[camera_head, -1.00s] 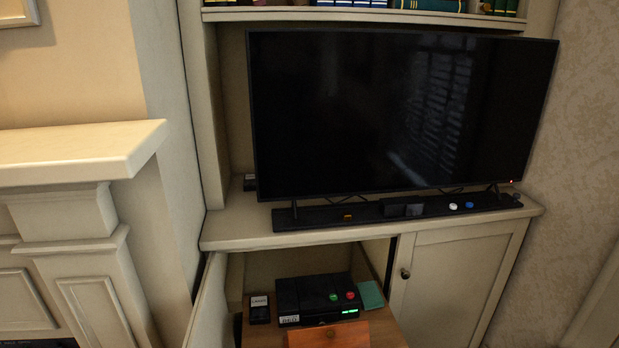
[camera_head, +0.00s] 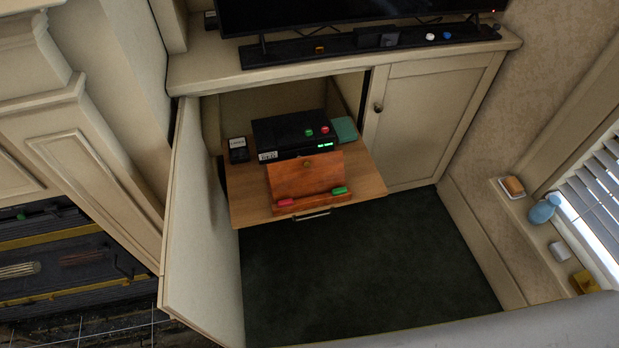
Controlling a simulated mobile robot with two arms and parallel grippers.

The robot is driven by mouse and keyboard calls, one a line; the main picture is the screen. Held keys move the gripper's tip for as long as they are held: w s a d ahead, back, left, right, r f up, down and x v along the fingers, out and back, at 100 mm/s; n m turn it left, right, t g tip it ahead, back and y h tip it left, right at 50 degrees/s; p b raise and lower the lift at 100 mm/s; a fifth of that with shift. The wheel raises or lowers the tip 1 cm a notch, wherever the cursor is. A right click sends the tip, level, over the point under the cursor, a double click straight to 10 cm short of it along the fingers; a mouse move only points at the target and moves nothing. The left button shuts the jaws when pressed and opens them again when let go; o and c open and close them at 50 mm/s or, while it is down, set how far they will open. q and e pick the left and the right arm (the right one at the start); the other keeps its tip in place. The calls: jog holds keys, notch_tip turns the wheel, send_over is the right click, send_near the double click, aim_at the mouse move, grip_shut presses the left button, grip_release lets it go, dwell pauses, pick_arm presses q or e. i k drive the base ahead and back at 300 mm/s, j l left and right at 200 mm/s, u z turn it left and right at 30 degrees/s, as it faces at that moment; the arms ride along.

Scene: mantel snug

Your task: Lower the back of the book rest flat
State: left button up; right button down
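The book rest (camera_head: 310,203) is a reddish-brown wooden piece near the front edge of the pulled-out wooden shelf (camera_head: 247,205). Its back panel (camera_head: 305,174) is raised and leans toward the black box behind it, with a small round knob or fitting near its top. Its front ledge carries a pink-red piece at the left end and a green piece at the right end. Whether the panel touches the black box I cannot tell. Neither of my grippers is in view.
On the shelf are a black box (camera_head: 287,136) with green and red buttons, a small dark device (camera_head: 238,152) and a green pad (camera_head: 345,129). The left cabinet door (camera_head: 198,230) stands open. Dark carpet (camera_head: 365,265) is clear in front. A window ledge (camera_head: 535,228) holds small items.

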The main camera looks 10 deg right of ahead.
aim_at(319, 173)
jog(key=u, duration=0.45)
jog(key=l+u, duration=0.15)
jog(key=u, duration=0.35)
jog(key=l+u, duration=0.1)
jog(key=u, duration=0.35)
jog(key=l+u, duration=0.1)
jog(key=u, duration=0.35)
jog(key=l+u, duration=0.1)
jog(key=u, duration=0.35)
jog(key=k+l+u, duration=0.25)
jog(key=l+u, duration=0.2)
jog(key=k+l+u, duration=0.25)
jog(key=l+u, duration=0.2)
jog(key=k+l+u, duration=0.2)
jog(key=k+u, duration=0.2)
jog(key=i, duration=0.05)
